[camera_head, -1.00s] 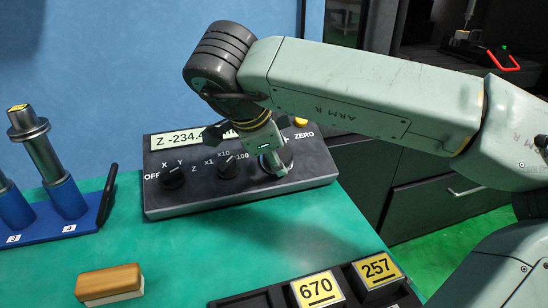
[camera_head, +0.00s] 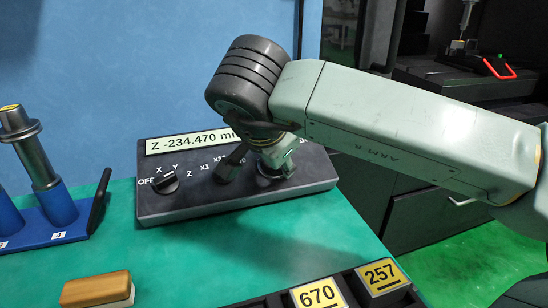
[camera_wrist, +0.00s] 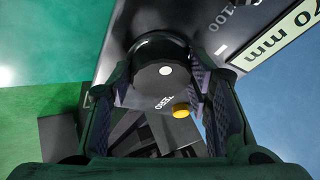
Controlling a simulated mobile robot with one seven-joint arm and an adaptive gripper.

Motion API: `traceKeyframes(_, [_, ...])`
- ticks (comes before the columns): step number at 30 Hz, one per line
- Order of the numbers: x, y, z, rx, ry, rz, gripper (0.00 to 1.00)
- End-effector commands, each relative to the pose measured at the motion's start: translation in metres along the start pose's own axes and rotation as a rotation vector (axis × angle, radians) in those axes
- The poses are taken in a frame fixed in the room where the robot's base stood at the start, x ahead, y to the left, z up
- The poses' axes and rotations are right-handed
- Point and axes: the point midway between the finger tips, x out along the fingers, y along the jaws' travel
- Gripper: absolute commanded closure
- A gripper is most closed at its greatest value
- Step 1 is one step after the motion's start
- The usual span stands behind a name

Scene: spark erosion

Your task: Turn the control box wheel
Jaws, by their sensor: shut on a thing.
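The control box (camera_head: 190,207) is a dark box on the green bench, with a display strip (camera_head: 188,142) reading Z -234.470 mm. Its wheel (camera_wrist: 160,50), black and round with a white dot, is at the box's right end and mostly hidden by my wrist in the head view. My gripper (camera_head: 272,172) comes down over it. In the wrist view the fingers of my gripper (camera_wrist: 158,78) are on opposite sides of the wheel, closed on it. A yellow button (camera_wrist: 181,110) and the ZERO label lie beside the wheel.
A knob marked OFF, X, Y, Z (camera_head: 164,181) and a scale knob (camera_head: 226,168) are left of the wheel. A blue tool rack (camera_head: 60,228) stands at left, a wooden-backed block (camera_head: 97,290) in front. A tray with tags 670 (camera_head: 318,293) and 257 (camera_head: 382,275) is at front right.

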Motion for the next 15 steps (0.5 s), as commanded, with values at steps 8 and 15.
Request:
traceKeyframes(8, [0.0025,0.0029,0.0027,-0.003,-0.007,0.008,0.82])
traceKeyframes(15, [0.0021,0.0023,0.0023,-0.002,-0.006,0.007,0.43])
